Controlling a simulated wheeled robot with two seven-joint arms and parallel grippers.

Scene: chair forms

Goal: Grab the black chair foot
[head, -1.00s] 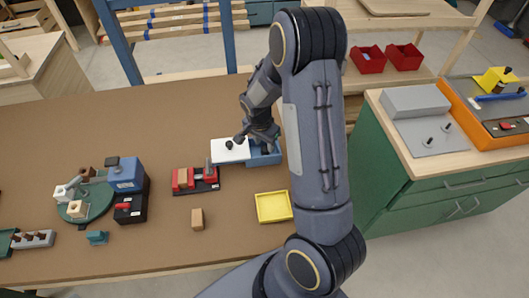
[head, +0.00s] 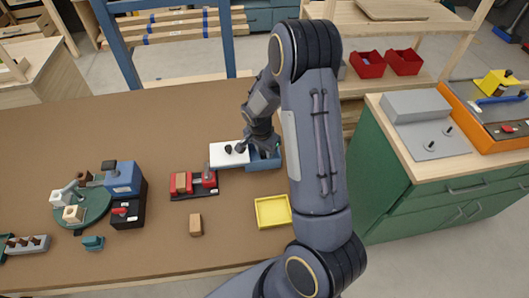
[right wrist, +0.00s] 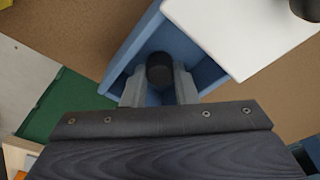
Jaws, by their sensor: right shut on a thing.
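A black chair foot (right wrist: 160,70), a short dark round piece, shows in the right wrist view inside a blue open box (right wrist: 212,75). My right gripper (right wrist: 159,88) is shut on it, with one grey finger on each side. In the head view my right gripper (head: 266,148) is at the blue box (head: 265,163), and the foot is hard to make out there. A white plate (head: 218,158) lies at the box's left side with dark knobs on it; a corner of it also shows in the right wrist view (right wrist: 240,35). My left gripper is out of view.
A yellow tray (head: 272,225) and a small wooden block (head: 196,225) lie nearer on the brown table (head: 100,130). A red fixture (head: 184,194) stands left of the tray. A green turntable and a blue block fixture (head: 122,178) are farther left. A green cabinet (head: 385,200) stands right.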

